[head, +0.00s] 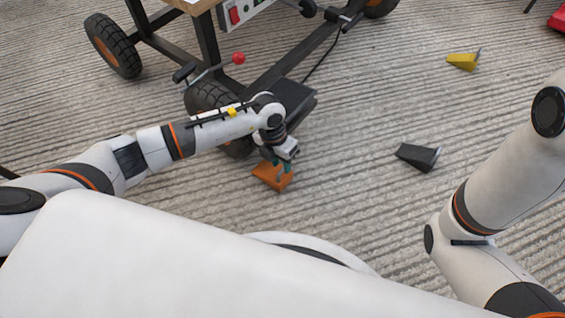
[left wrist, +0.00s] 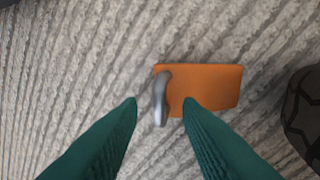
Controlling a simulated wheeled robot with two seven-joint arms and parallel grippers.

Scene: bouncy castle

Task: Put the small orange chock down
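The small orange chock (head: 268,177) appears to rest on the ribbed concrete floor near the cart's wheel. In the left wrist view the orange chock (left wrist: 212,86) shows its flat face and a grey metal handle (left wrist: 161,98). My left gripper (head: 281,164) is right over the chock. In the left wrist view its green fingers (left wrist: 160,103) are apart, with the handle in the gap between their tips and clear space on both sides. The right finger's tip overlaps the chock's edge in the picture. My right arm shows at the right, but its gripper is out of view.
A wheeled cart (head: 208,40) with black tyres stands just behind the left gripper. A dark tyre also shows at the wrist view's right edge (left wrist: 304,112). A black chock (head: 419,156) and a yellow chock (head: 463,61) lie to the right. Floor between them is clear.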

